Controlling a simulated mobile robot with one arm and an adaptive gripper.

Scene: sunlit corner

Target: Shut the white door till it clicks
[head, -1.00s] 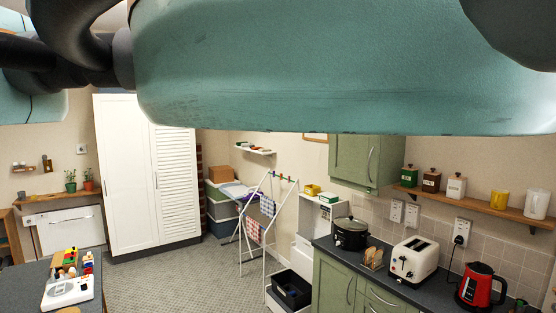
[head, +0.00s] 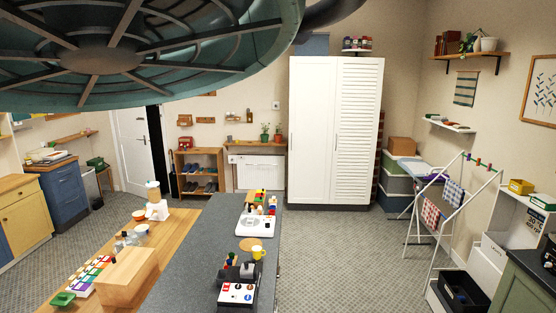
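The white door (head: 133,148) stands in the far left of the head view, at the back wall beyond the blue cabinet. It is panelled, with a small dark handle. A dark upright gap (head: 158,150) shows along its right side, so it looks ajar. How wide it stands open is hard to tell at this distance. My gripper is not in view, and nothing is seen touching the door. The upper left of the view is blocked by a large teal shape close to the camera.
A grey-topped counter (head: 205,245) and a wooden worktop (head: 163,262) fill the near middle. A shoe rack (head: 199,173) stands right of the door, a blue cabinet (head: 66,195) left of it. A white wardrobe (head: 335,130) is further right. Carpet (head: 75,240) is clear before the door.

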